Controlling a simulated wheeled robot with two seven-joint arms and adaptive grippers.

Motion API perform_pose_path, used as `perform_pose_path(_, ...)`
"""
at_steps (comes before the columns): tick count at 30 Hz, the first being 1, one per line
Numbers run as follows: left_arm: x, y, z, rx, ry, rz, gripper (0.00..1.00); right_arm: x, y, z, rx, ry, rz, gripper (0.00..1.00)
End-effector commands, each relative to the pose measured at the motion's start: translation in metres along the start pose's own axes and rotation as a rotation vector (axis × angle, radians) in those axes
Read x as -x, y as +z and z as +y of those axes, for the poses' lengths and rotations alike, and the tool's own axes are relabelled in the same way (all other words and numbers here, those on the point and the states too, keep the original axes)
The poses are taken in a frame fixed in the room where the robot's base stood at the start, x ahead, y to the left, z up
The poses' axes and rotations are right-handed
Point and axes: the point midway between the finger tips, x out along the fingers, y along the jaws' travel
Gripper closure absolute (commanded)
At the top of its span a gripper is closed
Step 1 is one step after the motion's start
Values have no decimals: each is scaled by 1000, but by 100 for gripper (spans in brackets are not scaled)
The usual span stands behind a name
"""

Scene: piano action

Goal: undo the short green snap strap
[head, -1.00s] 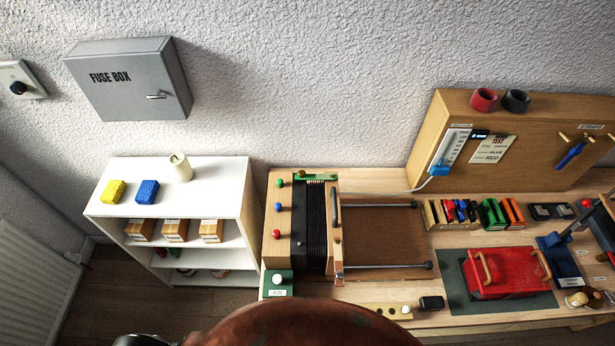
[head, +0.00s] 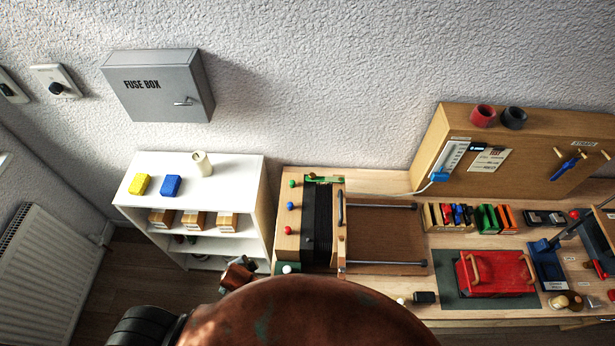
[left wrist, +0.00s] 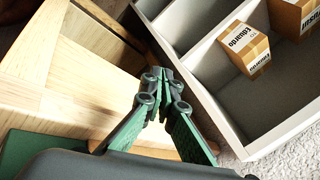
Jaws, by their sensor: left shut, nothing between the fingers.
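The short green strap (head: 322,179) lies across the far end of the black bellows (head: 318,225) on the wooden action unit in the head view. It is small there, and its snap cannot be made out. My left gripper (left wrist: 160,76) is shut and empty in the left wrist view, beside pale wooden panels and the white shelf. The strap does not show in that view, and the gripper is not touching it. My right gripper is in neither view.
The white shelf (head: 225,187) holds several cartons and stands left of the unit. Red, blue and green knobs (head: 290,206) line the unit's left side. A red case (head: 495,273) stands on the bench to the right. A narrow gap separates shelf and bench.

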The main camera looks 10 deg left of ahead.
Motion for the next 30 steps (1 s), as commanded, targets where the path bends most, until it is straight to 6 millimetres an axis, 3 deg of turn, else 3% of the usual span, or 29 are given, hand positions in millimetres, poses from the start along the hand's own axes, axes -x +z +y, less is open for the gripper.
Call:
perform_pose_path(1,29,-10,-17,-30,-23,11,100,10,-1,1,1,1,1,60)
perform_pose_path(3,59,-21,-34,-79,-54,19,100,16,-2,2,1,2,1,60)
perform_pose_path(7,117,-44,-66,-234,-129,35,100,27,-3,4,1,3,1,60)
perform_pose_path(9,136,-57,-78,-352,-174,38,100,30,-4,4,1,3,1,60)
perform_pose_path(14,161,-89,-94,-643,-281,36,100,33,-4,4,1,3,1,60)
perform_pose_path(19,179,-133,-104,-1023,-422,8,100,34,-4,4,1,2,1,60)
perform_pose_path(27,212,-225,-94,-1765,-727,-141,100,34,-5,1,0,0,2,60)
perform_pose_path(30,222,-248,-87,-1944,-812,-205,100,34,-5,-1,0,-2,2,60)
